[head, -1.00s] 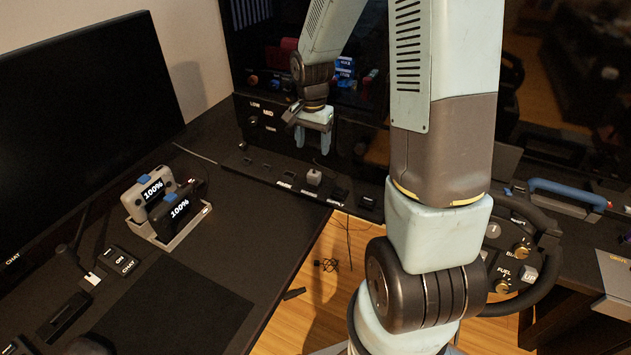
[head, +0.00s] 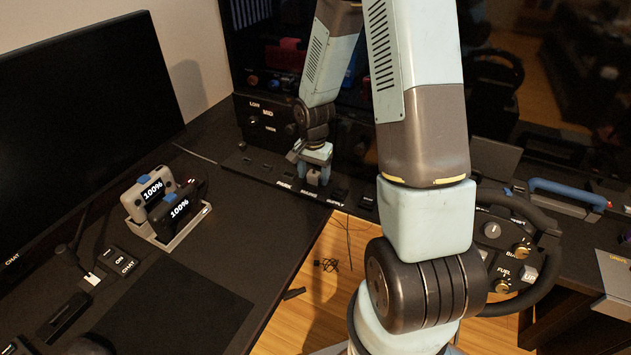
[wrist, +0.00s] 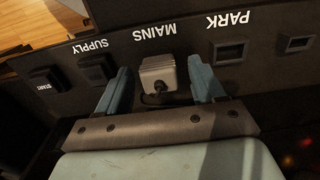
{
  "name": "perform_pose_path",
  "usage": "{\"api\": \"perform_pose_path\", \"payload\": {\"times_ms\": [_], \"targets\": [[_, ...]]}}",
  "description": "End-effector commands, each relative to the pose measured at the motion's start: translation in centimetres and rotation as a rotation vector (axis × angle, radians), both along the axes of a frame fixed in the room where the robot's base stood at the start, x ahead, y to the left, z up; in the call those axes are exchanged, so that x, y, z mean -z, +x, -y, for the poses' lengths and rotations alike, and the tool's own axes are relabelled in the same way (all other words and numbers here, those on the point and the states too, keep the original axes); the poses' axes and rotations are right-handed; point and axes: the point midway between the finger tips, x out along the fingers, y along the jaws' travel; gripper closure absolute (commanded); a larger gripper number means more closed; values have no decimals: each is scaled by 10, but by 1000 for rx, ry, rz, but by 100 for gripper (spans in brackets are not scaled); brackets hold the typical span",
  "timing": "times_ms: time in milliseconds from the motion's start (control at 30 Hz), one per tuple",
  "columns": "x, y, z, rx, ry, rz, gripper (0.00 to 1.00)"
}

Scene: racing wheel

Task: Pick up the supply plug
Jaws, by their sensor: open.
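The supply plug, a small grey block with a dark cable (wrist: 157,74), sits at the position marked MAINS on the dark panel strip (head: 265,172). My gripper (wrist: 161,84) is open, with one blue finger on each side of the plug and gaps showing between. How deep the fingertips reach along the plug is hard to tell. In the head view my gripper (head: 316,178) is over the strip and mostly hides the plug. The dark SUPPLY socket (wrist: 97,68) is just left of the fingers in the wrist view.
The PARK slot (wrist: 230,52) is right of the fingers and the START button (wrist: 48,77) is at far left in the wrist view. A knob panel (head: 262,120) rises behind the strip. Two battery units (head: 174,205) stand in a dock on the left desk.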

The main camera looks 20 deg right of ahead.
Motion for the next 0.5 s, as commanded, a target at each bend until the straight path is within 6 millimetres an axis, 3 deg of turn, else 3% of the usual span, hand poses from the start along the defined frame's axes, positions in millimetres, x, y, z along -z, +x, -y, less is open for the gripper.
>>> {"api": "perform_pose_path", "payload": {"times_ms": [367, 500], "targets": [[7, 0, 0, 1, 0, 0, 32], [7, 0, 0, 1, 0, 0, 45]]}}
